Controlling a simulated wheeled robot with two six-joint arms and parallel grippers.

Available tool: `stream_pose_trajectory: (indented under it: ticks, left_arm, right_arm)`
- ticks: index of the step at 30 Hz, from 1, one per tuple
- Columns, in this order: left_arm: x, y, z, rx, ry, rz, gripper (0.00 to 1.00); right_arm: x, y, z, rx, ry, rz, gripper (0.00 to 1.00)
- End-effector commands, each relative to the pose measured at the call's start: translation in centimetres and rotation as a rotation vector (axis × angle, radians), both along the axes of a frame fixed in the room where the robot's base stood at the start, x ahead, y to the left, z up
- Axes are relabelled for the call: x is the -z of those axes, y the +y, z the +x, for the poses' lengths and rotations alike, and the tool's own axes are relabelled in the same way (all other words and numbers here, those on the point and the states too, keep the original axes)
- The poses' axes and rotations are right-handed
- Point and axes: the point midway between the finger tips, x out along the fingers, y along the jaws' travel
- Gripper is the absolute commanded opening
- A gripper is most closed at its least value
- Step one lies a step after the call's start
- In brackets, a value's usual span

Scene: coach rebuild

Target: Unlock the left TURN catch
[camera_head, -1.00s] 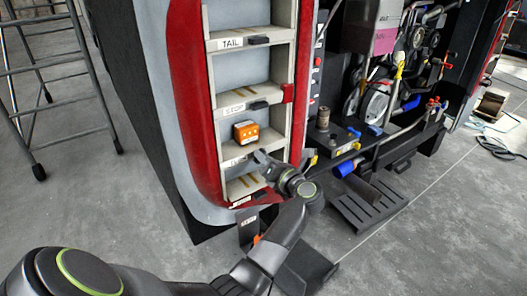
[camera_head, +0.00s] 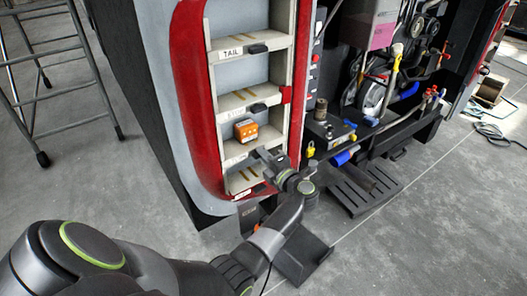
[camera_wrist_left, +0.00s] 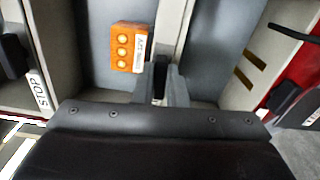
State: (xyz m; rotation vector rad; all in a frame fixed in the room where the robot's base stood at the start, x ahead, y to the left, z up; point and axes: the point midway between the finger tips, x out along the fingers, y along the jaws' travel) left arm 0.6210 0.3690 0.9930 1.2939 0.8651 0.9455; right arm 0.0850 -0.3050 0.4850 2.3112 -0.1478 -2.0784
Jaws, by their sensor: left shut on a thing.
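My left gripper (camera_head: 262,157) is at the TURN ledge of the open lamp cabinet, below the orange lamp unit (camera_head: 246,130). In the left wrist view the fingers (camera_wrist_left: 164,84) are close together, just beside the orange unit (camera_wrist_left: 132,47), with a small gap between them. My right gripper is not in view.
The TAIL catch (camera_head: 257,49) and STOP catch (camera_head: 259,108) sit on the ledges above. The cabinet's red frame (camera_head: 188,85) borders the shelves on the left. To the right is an open engine bay with a yellow padlock (camera_head: 310,149). A ladder (camera_head: 62,75) stands far left.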

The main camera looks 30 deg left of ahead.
Motion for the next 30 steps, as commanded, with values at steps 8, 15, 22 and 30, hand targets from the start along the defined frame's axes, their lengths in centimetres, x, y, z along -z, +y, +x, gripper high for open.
stream_pose_trajectory:
  ticks: [8,15,22,30]
  left_arm:
    - [-0.06,-0.06,0.08,0.003,0.08,0.033,0.0]
    - [0.01,-0.07,0.08,0.003,0.098,0.041,0.0]
    - [0.02,-0.06,0.07,0.003,0.098,0.041,0.0]
    - [0.03,-0.04,0.05,0.002,0.096,0.04,0.34]
  right_arm:
    - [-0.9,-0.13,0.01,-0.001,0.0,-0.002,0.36]
    - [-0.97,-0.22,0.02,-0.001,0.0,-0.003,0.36]
    - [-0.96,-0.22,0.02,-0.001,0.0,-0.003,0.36]
    - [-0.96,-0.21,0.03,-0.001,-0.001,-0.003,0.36]
